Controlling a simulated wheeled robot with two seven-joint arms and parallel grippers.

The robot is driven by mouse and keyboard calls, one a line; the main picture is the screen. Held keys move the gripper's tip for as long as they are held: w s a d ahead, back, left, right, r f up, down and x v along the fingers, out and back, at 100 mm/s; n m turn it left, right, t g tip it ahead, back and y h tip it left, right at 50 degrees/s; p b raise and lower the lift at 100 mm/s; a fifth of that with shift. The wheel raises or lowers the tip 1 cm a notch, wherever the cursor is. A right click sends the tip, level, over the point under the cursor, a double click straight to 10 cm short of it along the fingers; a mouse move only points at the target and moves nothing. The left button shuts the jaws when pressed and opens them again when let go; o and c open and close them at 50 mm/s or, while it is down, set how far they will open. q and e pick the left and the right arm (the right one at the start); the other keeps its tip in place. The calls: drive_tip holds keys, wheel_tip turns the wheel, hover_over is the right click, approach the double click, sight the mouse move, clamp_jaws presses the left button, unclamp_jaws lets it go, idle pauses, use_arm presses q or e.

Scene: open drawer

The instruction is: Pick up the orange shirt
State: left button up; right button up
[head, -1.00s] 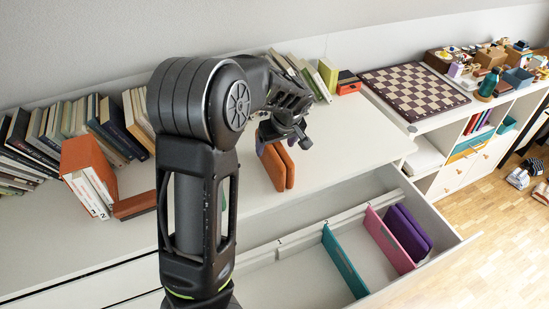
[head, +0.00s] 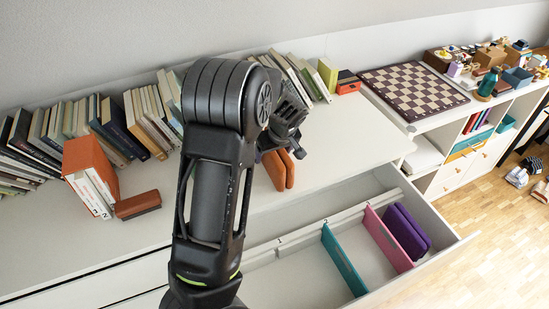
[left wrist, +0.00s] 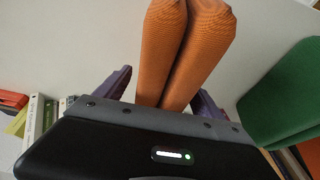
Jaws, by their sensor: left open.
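The orange shirt (head: 280,171) is folded and stands upright on the white dresser top, close to the open drawer. It also shows in the left wrist view (left wrist: 183,50), as two orange folds side by side. My left gripper (head: 279,148) is over its upper end, partly hidden by my own wrist. In the left wrist view, the purple fingers of my left gripper (left wrist: 160,95) are open, one on each side of the shirt. I cannot tell whether they touch it. My right gripper is not in view.
The open drawer holds a teal divider (head: 344,260), a pink divider (head: 388,240) and folded purple cloth (head: 409,230). Books (head: 130,120) line the wall. A green folded item (left wrist: 285,95) is beside the gripper in the left wrist view. A chessboard (head: 413,90) lies at right.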

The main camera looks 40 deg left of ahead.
use_arm(q)
drive_tip(key=c, duration=1.6)
drive_tip(key=shift+r, duration=0.15)
wheel_tip(320, 180, up, 10)
drive_tip(key=shift+f+b, duration=0.1)
drive_tip(key=shift+b, duration=0.45)
